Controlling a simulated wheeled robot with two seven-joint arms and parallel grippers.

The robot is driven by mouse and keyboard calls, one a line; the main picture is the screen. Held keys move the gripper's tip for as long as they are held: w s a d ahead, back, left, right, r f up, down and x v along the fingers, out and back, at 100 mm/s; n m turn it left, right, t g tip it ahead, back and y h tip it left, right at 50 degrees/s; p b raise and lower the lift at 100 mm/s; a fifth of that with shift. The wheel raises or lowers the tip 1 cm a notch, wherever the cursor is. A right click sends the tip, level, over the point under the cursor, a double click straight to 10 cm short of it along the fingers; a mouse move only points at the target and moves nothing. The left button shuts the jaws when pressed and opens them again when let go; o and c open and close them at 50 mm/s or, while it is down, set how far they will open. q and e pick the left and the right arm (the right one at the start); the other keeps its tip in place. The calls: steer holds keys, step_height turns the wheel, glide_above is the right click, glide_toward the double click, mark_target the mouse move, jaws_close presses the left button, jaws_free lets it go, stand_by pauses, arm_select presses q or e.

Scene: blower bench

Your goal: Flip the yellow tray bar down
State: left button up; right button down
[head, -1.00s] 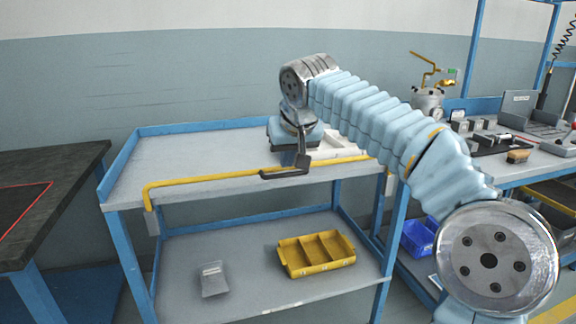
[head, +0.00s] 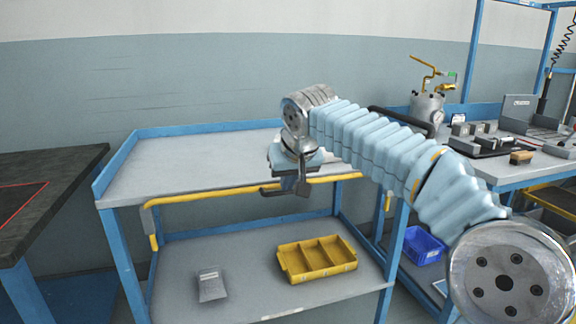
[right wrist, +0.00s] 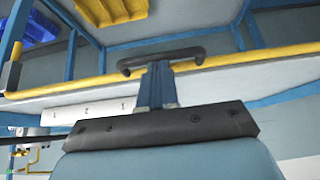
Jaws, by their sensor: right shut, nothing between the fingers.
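The yellow tray bar (head: 230,192) runs along the front edge of the cart's grey top shelf (head: 175,170). Its left end bends down below the shelf edge, and a short yellow right end shows below the edge too. My right gripper (head: 288,190) is shut and empty, with its dark fingers at the bar, right of its middle. In the right wrist view the fingers (right wrist: 160,62) cross over the bar (right wrist: 225,76). I cannot tell whether they touch it. My left gripper is not in view.
A yellow divided bin (head: 316,260) and a small grey scoop-like piece (head: 211,284) sit on the lower shelf. A dark table (head: 50,175) stands left. A bench with a metal pot (head: 427,108) stands right, and a blue bin (head: 424,245) is below it.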

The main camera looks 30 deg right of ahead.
steer(key=shift+f, duration=0.15)
steer(key=r+p, duration=0.4)
steer(key=p, duration=0.1)
steer(key=shift+w+d+r, duration=0.1)
steer(key=shift+w+r, duration=0.25)
steer(key=shift+r, duration=0.05)
steer(key=v, duration=0.9)
steer(key=shift+s+r, duration=0.15)
steer(key=shift+s, duration=0.1)
